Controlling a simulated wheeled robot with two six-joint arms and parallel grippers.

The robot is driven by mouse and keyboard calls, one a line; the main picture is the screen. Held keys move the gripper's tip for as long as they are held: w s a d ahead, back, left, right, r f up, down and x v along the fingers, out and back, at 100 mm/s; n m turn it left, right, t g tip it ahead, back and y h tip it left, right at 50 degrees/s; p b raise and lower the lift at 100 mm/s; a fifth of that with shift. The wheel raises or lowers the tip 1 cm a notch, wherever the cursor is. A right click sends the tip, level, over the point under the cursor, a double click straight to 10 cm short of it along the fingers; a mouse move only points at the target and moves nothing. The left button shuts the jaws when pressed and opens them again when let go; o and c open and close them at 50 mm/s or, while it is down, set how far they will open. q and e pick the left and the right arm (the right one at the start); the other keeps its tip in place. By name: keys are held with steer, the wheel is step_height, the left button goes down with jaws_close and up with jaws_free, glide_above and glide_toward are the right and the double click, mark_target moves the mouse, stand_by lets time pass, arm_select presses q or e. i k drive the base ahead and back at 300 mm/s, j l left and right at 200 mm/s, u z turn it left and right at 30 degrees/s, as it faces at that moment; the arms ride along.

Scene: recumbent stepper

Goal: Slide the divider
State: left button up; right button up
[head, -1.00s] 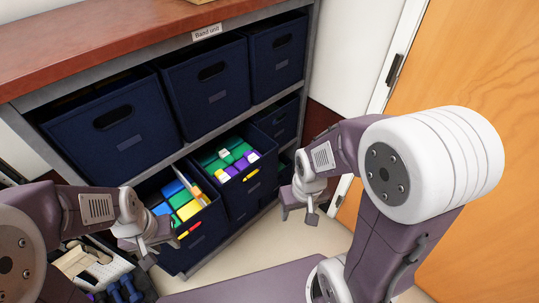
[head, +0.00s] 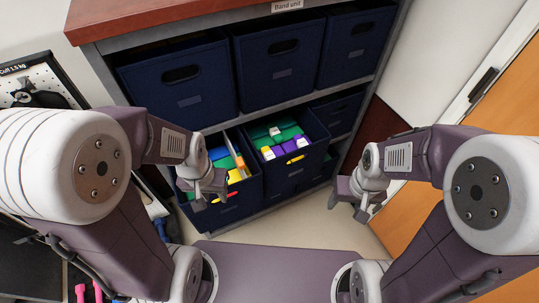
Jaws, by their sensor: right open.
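A thin tan divider (head: 236,150) stands in the pulled-out left lower navy bin (head: 228,214), among blue, green and yellow blocks. My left gripper (head: 211,198) is in front of this bin and hides part of its contents. Its fingers look apart with nothing between them, and I see no contact with the divider. My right gripper (head: 349,204) is open and empty, to the right of the bins and clear of them.
A second pulled-out bin (head: 290,176) holds green, white and purple blocks. Closed navy bins (head: 178,90) fill the upper shelf under a red-brown top (head: 170,14). A wooden door (head: 508,125) is at right. Small dumbbells (head: 84,291) lie at lower left.

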mark_target(239, 163)
steer(key=i+l+u, duration=0.3)
steer(key=l+u, duration=0.3)
steer(key=i+l+u, duration=0.15)
steer(key=l+u, duration=0.15)
steer(key=l, duration=0.25)
steer(key=i+l+u, duration=0.1)
steer(key=l+u, duration=0.2)
steer(key=l, duration=0.15)
steer(key=l+u, duration=0.3)
steer(key=l, duration=0.1)
